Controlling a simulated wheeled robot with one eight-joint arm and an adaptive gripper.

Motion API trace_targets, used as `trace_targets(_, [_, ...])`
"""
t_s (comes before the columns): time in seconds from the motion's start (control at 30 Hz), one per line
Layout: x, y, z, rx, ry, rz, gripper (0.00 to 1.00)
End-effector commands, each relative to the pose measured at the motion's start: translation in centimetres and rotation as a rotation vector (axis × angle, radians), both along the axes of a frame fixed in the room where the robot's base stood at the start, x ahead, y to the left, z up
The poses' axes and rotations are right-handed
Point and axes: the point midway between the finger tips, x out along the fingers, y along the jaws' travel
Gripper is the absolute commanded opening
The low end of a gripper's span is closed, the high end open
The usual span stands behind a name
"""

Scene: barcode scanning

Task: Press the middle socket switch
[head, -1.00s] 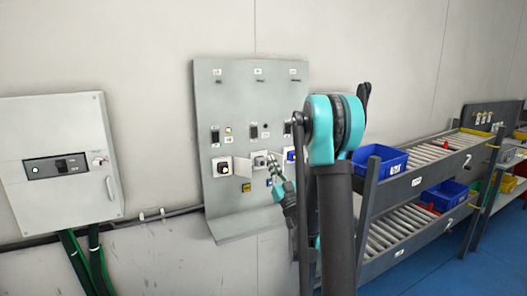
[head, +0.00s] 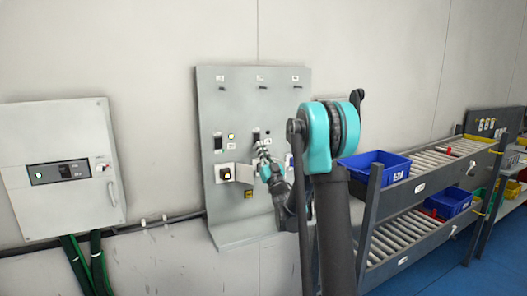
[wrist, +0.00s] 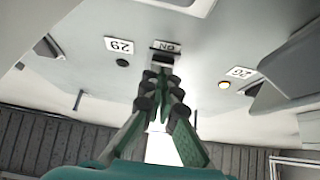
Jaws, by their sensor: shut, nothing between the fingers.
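The grey panel (head: 205,100) on the wall carries socket switches in a row. The middle switch (head: 256,136) is a dark rocker just above my gripper (head: 261,150) in the head view. In the wrist view, which shows the panel upside down, this switch (wrist: 161,59) with its "ON" label lies straight beyond my gripper's (wrist: 160,78) fingertips. The fingers are closed together and empty. The tips overlap the switch's lower part in the picture, and I cannot tell if they touch it. The left switch (head: 218,143) is in plain view; the right one is hidden behind my arm.
A left socket (head: 225,172) with an open cover juts from the panel below. A white electrical box (head: 60,150) hangs at the left. A roller rack (head: 420,185) with blue bins (head: 375,165) stands at the right.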

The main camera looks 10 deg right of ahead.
Motion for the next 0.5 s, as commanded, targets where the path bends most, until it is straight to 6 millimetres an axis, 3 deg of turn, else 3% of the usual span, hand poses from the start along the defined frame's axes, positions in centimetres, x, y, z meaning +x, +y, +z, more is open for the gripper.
trace_targets(0.5, [0.69, 0.28, -0.28, 0.015, -0.046, 0.003, 0.0])
